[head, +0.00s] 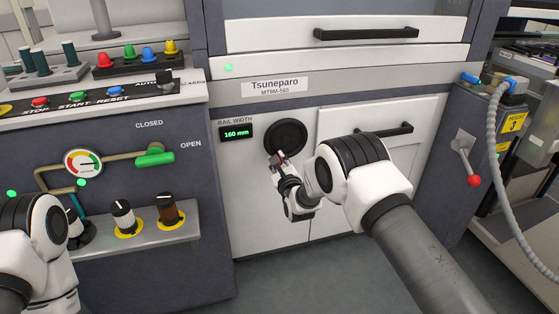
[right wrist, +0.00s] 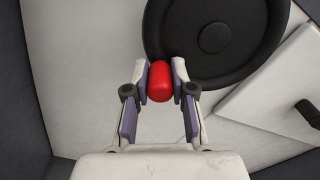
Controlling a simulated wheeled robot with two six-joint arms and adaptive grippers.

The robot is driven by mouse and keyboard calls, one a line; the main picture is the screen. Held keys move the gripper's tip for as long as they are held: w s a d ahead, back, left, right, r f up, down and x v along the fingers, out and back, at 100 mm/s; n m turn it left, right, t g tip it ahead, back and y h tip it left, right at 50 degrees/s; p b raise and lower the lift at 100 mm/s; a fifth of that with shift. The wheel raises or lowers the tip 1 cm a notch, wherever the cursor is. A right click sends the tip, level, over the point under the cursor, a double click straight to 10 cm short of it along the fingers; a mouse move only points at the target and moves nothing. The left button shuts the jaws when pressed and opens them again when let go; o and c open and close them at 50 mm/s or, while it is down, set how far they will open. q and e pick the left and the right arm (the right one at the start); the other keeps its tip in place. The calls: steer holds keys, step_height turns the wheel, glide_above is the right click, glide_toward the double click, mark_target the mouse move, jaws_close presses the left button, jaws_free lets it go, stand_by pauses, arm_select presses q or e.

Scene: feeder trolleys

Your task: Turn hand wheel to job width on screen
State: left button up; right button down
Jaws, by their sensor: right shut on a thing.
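The black round hand wheel (head: 287,133) is on the white front panel of the machine, and it fills the top of the right wrist view (right wrist: 215,35). A red handle (right wrist: 160,82) sits at the wheel's lower left edge. My right gripper (head: 277,160) is shut on this handle, with one finger on each side of it in the right wrist view (right wrist: 160,75). The rail width display (head: 236,134) left of the wheel reads 160 mm in green. My left arm shows at the lower left, but its gripper is not in view. No screen with a job width is readable.
A white door with a black handle (head: 385,131) is right of the wheel. A green lever (head: 154,155), a gauge (head: 83,163) and knobs (head: 124,218) are on the left unit. A red-tipped lever (head: 473,180) and grey hose (head: 497,150) are at right.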

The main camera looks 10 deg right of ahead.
steer(key=shift+w+r, duration=0.1)
steer(key=shift+r, duration=0.2)
steer(key=c, duration=1)
jaws_free()
steer(key=shift+a, duration=0.1)
steer(key=shift+o, duration=0.2)
steer(key=shift+f, duration=0.2)
steer(key=s, duration=1.2)
steer(key=shift+d, duration=0.2)
